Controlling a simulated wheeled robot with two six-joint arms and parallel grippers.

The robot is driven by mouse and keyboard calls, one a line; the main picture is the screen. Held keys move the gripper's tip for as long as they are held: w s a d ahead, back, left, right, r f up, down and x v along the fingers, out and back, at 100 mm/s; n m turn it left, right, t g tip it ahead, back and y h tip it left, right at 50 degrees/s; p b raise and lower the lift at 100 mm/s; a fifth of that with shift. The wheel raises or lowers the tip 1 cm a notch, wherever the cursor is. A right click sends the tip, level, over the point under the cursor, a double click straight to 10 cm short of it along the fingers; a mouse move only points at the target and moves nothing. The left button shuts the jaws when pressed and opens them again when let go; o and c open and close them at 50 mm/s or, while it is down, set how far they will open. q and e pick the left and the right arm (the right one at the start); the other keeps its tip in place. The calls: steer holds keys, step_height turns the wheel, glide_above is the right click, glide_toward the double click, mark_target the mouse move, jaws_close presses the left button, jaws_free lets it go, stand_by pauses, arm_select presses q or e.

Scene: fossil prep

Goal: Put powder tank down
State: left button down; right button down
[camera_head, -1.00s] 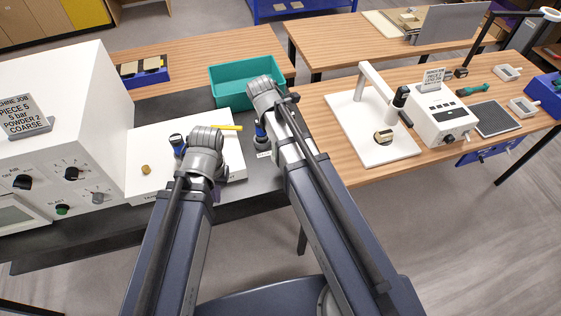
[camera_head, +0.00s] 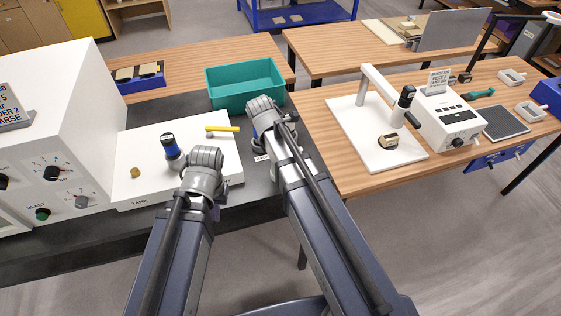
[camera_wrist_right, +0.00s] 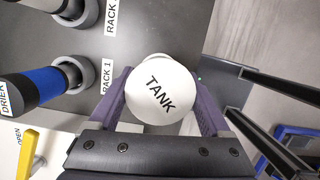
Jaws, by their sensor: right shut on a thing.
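The powder tank (camera_wrist_right: 160,95) has a round white top marked TANK in the right wrist view. My right gripper (camera_wrist_right: 165,110) is shut on it, with a purple finger on each side. Its base is hidden, so I cannot tell whether it touches the surface below. In the head view my right wrist (camera_head: 265,115) hides the tank. My left gripper (camera_head: 216,212) is over the front of the white box; its fingers are mostly hidden behind my wrist.
Rack 1 ring (camera_wrist_right: 75,75) holds a blue and black drier (camera_wrist_right: 35,87). A blue-black cylinder (camera_head: 171,147) stands on the white box (camera_head: 130,187) near a yellow lever (camera_head: 222,128). A teal bin (camera_head: 245,103) stands behind my right wrist. Dark bench shows beside it.

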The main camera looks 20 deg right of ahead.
steer(key=shift+r, duration=0.1)
steer(key=shift+f, duration=0.25)
jaws_free()
steer(key=shift+r, duration=0.1)
steer(key=shift+r, duration=0.1)
steer(key=p+v, duration=1.1)
steer(key=v, duration=0.1)
steer(key=shift+r+p, duration=0.1)
steer(key=shift+p, duration=0.3)
steer(key=s+a+m, duration=0.4)
steer(key=s+m, duration=0.3)
steer(key=m, duration=0.1)
steer(key=s+a+m+y, duration=0.1)
steer(key=s+a+m, duration=0.2)
steer(key=s+m, duration=0.4)
steer(key=shift+a+f+m+g+y, duration=0.3)
steer(key=shift+a+f+m+g, duration=0.1)
steer(key=shift+m, duration=0.2)
